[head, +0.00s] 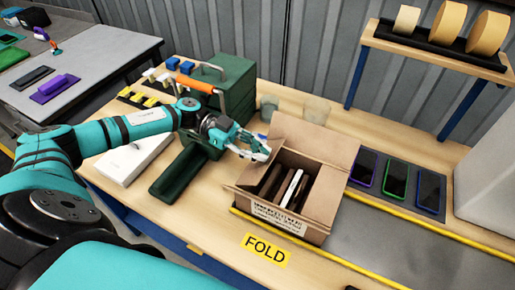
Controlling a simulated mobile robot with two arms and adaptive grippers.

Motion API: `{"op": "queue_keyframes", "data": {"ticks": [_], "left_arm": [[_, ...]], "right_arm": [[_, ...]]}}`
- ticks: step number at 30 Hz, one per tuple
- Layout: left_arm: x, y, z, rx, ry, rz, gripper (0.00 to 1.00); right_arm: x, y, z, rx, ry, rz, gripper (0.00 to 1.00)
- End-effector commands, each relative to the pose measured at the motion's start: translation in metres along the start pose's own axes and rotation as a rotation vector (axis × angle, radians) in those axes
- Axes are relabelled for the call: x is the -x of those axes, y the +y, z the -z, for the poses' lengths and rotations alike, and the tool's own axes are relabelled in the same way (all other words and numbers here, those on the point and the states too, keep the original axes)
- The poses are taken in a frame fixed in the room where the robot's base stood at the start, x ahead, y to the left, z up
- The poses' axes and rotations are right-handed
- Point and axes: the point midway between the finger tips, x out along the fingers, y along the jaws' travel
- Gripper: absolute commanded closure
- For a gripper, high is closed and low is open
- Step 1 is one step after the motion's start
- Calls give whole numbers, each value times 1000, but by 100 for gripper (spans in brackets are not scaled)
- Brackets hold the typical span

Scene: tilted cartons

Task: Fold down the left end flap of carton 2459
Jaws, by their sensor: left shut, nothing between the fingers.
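The open brown carton (321,228) sits on the wooden table, with printed text on its front that is too small to read. Its rear flap (312,138) stands up, and dark and white upright items (287,187) show inside. The left flap is partly hard to make out near the carton's left side. My left gripper (264,152) is shut and empty, just above the carton's left rear corner; I cannot tell whether it touches the cardboard. My right gripper is not in view.
Left of the carton are a dark green tray (178,172), a white box (118,166) and a green case (232,82). Clear cups (317,109) stand behind it. Phones (396,180) lie on a mat to the right. A yellow FOLD label (265,250) marks the front.

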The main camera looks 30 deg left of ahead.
Motion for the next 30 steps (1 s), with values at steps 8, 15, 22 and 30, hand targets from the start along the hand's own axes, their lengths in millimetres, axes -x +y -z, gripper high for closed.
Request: {"op": "queue_keyframes", "data": {"ticks": [8, 15, 22, 30], "left_arm": [[-4, 0, 8, 0, -78, -1, 100], [-15, 0, 3, 0, -226, -1, 100], [-25, 0, -9, 0, -248, 0, 100], [-24, 0, -10, 0, -248, 1, 100]], "right_arm": [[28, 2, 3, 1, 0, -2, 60], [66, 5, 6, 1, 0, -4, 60], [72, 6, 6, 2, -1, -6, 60], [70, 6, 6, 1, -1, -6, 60]]}}
